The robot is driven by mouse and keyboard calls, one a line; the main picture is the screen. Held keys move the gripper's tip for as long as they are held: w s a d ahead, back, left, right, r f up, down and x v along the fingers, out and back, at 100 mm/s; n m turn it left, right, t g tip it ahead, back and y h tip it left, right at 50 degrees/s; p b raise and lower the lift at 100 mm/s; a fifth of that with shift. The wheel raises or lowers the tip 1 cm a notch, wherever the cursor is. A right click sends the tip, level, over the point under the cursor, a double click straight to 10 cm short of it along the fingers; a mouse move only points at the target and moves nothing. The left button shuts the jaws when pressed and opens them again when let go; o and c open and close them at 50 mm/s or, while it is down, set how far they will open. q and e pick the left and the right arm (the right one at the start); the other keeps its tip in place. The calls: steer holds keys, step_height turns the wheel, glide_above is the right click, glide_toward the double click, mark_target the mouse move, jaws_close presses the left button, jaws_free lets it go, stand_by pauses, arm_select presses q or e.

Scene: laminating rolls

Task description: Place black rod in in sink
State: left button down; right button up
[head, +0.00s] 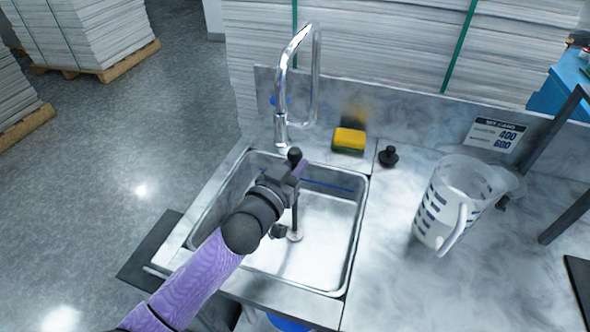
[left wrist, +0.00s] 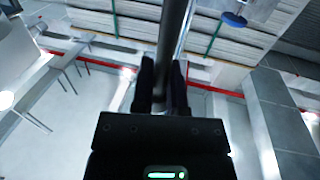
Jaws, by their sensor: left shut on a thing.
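The black rod (head: 295,212) stands roughly upright over the sink basin, its knobbed top above my gripper. Its lower end shows near the drain; I cannot tell if it touches the bottom. My left gripper (head: 293,177) is shut on the rod from the left side. In the left wrist view the gripper (left wrist: 164,88) closes around the dark rod (left wrist: 174,30), which runs up out of the picture. The steel sink (head: 357,225) is set in the counter; my left arm hides part of its left side. My right gripper is not in view.
A tall chrome faucet (head: 283,90) rises behind the sink. A yellow sponge (head: 349,138) and a small black stopper (head: 388,156) lie behind and right. A clear measuring jug (head: 448,205) stands on the right counter. Counter between sink and jug is clear.

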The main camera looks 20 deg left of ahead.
arm_select(q)
steer(key=shift+s+f, duration=0.1)
steer(key=shift+f, duration=0.1)
steer(key=c, duration=0.6)
jaws_free()
steer(key=shift+c, duration=0.2)
steer(key=shift+r, duration=0.3)
steer(key=p+v, duration=0.2)
steer(key=v, duration=1)
steer(key=shift+f, duration=0.1)
